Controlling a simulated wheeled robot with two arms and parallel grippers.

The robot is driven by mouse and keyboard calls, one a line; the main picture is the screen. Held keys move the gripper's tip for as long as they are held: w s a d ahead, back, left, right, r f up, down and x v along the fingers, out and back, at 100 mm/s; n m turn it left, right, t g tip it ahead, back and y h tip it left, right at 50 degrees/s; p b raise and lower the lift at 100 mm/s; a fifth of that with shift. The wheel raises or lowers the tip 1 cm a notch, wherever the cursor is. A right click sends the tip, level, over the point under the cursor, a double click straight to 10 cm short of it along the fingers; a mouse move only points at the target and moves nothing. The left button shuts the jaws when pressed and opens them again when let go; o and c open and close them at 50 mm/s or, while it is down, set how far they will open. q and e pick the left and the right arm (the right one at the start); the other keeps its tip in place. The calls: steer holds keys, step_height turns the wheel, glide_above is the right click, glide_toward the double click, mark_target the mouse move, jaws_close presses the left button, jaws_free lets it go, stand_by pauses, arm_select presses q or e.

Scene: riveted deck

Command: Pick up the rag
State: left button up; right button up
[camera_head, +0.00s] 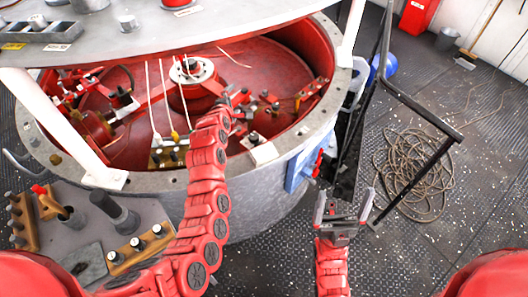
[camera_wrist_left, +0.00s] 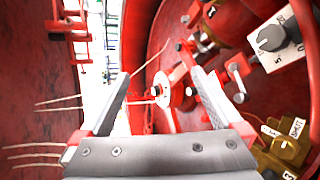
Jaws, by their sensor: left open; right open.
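I cannot identify the rag with certainty. A blue, cloth-like piece (camera_head: 299,168) hangs at the outer right side of the round drum, and a flat grey patch (camera_head: 84,260) lies on the lower left bench; either is too unclear to name. My left gripper (camera_head: 238,102) reaches over the rim into the red drum and is small and partly hidden in the head view. In the left wrist view its fingers (camera_wrist_left: 156,62) are spread with nothing between them. My right gripper (camera_head: 344,203) is open and empty, pointing up outside the drum, right of the blue piece.
The drum's grey rim (camera_head: 262,152) surrounds knobs, valves and thin pale wires. A grey table top (camera_head: 190,27) overhangs its far side. A black frame (camera_head: 425,115) stands at right beside coiled rope (camera_head: 412,170). The deck at lower right is mostly clear.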

arm_select(q)
steer(key=s+d+r+n+g+h, duration=0.1)
steer(key=s+d+n+g+h, duration=0.15)
steer(key=d+g, duration=0.25)
steer(key=n+g+y+b, duration=0.2)
steer(key=g+b, duration=0.2)
steer(key=g, duration=0.3)
glide_above(263, 151)
steer(key=s+a, duration=0.2)
steer(key=shift+h, duration=0.25)
steer(key=f, duration=0.4)
steer(key=shift+w+a+f, duration=0.1)
steer(key=shift+a+f, duration=0.1)
steer(key=shift+f, duration=0.15)
steer(key=x, duration=0.3)
steer(key=shift+w+d+f, duration=0.1)
steer(key=shift+w+f, duration=0.05)
steer(key=shift+w, duration=0.05)
steer(key=shift+d+f, duration=0.15)
steer(key=shift+f, duration=0.35)
steer(key=shift+f+p, duration=0.1)
steer(key=shift+p, duration=0.4)
steer(key=p+x, duration=0.2)
steer(key=x, duration=0.1)
steer(key=shift+w+f, duration=0.25)
steer(key=shift+w, duration=0.1)
steer(key=shift+w+d+f, duration=0.1)
steer(key=shift+f, duration=0.55)
